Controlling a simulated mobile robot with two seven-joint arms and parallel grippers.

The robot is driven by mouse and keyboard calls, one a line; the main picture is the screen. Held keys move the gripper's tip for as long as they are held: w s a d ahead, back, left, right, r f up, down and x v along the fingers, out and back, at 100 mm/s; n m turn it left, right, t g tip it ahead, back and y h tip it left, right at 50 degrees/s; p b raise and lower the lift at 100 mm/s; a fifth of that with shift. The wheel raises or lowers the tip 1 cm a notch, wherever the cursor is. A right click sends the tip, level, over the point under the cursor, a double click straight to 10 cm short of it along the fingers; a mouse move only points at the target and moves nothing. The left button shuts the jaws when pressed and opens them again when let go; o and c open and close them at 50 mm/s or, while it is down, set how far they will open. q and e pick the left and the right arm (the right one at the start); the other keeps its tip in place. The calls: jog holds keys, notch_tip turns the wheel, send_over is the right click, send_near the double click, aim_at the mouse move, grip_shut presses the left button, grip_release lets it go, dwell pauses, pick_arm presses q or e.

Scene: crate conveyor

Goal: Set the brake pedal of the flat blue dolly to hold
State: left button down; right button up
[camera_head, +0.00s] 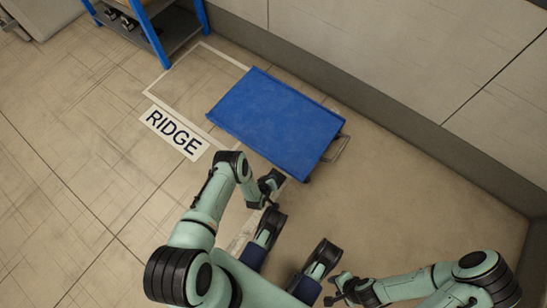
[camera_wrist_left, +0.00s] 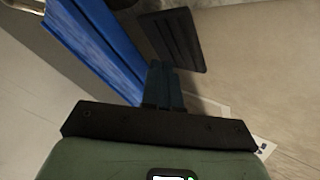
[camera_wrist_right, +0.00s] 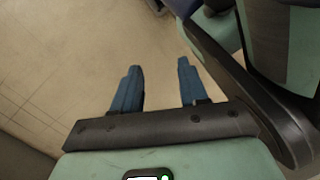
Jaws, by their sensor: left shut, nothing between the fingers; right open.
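The flat blue dolly (camera_head: 277,118) stands on the floor in the head view, its blue side (camera_wrist_left: 95,40) close by in the left wrist view. A black ribbed plate (camera_wrist_left: 173,40), which looks like the brake pedal, sticks out beside that side. My left gripper (camera_head: 268,191) is shut and empty by the dolly's near edge. Its fingertips (camera_wrist_left: 160,66) appear close to the plate; I cannot tell whether they touch it. The pedal does not show clearly in the head view. My right gripper (camera_head: 333,289) is open and empty, away from the dolly; its fingers (camera_wrist_right: 158,66) are spread over bare floor.
A metal handle (camera_head: 338,147) is at the dolly's right end. A white floor outline (camera_head: 172,75) and a RIDGE label (camera_head: 174,132) lie left of it. A blue-framed rack (camera_head: 180,35) stands at the upper left. A wall (camera_head: 400,50) runs behind. Floor at the right is clear.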

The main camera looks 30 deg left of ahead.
pick_arm(q)
jog(key=shift+f, duration=0.35)
pick_arm(e)
jog(key=shift+s+d+f, duration=0.1)
jog(key=shift+s+f, duration=0.2)
jog(key=shift+s, duration=0.45)
pick_arm(q)
jog(key=shift+f, duration=0.1)
dwell(1.1)
jog(key=shift+f, duration=0.3)
jog(key=shift+f, duration=0.5)
dwell(0.6)
jog(key=shift+r, duration=0.1)
jog(key=shift+r+p, duration=0.75)
jog(key=shift+r, duration=0.15)
pick_arm(e)
jog(key=shift+s+r, duration=0.1)
jog(key=shift+r, duration=0.6)
pick_arm(q)
jog(key=shift+r+p, duration=1.95)
jog(key=shift+r, duration=0.5)
pick_arm(e)
jog(key=shift+s+r, duration=0.2)
jog(key=shift+r, duration=1.85)
